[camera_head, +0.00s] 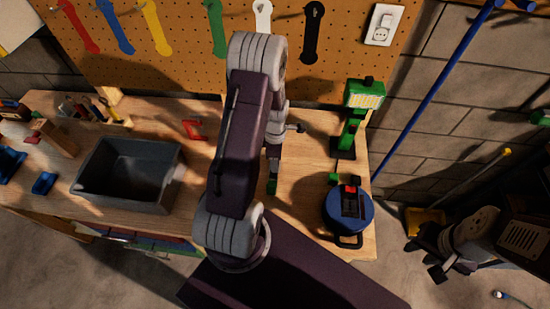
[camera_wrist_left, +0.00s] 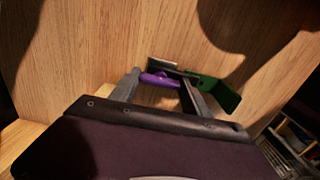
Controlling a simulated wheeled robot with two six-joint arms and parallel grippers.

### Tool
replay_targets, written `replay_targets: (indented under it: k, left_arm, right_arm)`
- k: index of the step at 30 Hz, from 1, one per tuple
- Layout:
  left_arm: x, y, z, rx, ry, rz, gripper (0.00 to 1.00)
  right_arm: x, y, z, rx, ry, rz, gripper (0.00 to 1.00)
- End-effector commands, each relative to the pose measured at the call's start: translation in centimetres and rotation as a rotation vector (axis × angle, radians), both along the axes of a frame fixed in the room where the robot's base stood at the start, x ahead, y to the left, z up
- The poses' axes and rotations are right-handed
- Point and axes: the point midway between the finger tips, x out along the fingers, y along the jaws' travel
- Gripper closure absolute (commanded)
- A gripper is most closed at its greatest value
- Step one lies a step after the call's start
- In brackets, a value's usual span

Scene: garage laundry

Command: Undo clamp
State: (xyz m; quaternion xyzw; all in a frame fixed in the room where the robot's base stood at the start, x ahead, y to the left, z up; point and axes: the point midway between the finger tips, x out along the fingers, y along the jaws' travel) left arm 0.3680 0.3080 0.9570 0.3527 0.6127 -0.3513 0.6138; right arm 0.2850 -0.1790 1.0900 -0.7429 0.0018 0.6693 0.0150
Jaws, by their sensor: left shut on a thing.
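A green clamp with a purple handle shows in the left wrist view. Its green part (camera_wrist_left: 217,93) stands to the right of the fingers. My left gripper (camera_wrist_left: 160,88) is shut on the purple handle (camera_wrist_left: 160,79), which lies between its two fingers.
A grey bin (camera_head: 128,175) stands left of my left arm. A red C-shaped tool (camera_head: 193,129) lies behind it. A green lamp-like device (camera_head: 352,118) and a round blue device (camera_head: 347,212) stand at the bench's right end. A blue pole (camera_head: 432,88) leans at the right.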

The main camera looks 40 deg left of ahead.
Motion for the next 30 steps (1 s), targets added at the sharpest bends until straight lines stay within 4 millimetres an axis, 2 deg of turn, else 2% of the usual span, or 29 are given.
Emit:
replay_targets:
  k: [10, 11, 12, 13, 23, 26, 30]
  left_arm:
    - [-0.4, -0.2, -0.3, -0.005, 0.013, 0.002, 0.86]
    - [-0.5, -0.2, -0.3, -0.005, 0.013, 0.002, 0.4]
    - [-0.4, -0.2, -0.3, -0.005, 0.013, 0.002, 0.29]
    - [-0.4, -0.2, -0.3, -0.005, 0.012, 0.002, 0.24]
    - [-0.1, 0.0, 0.2, -0.002, 0.003, 0.001, 0.24]
    - [0.0, 0.0, 1.9, 0.001, -0.001, 0.001, 0.24]
    - [0.0, 0.0, 5.1, 0.001, -0.001, 0.001, 0.24]
  right_arm:
    - [0.0, 0.0, -0.1, 0.0, 0.0, 0.0, 0.64]
    - [0.0, 0.0, -0.1, 0.0, 0.0, 0.0, 0.64]
    - [0.0, 0.0, -0.1, 0.0, 0.0, 0.0, 0.64]
    - [0.0, 0.0, -0.1, 0.0, 0.0, 0.0, 0.64]
    - [0.0, 0.0, -0.1, 0.0, 0.0, 0.0, 0.64]
    - [0.0, 0.0, -0.1, 0.0, 0.0, 0.0, 0.64]
    - [0.0, 0.0, -0.3, 0.0, 0.0, 0.0, 0.64]
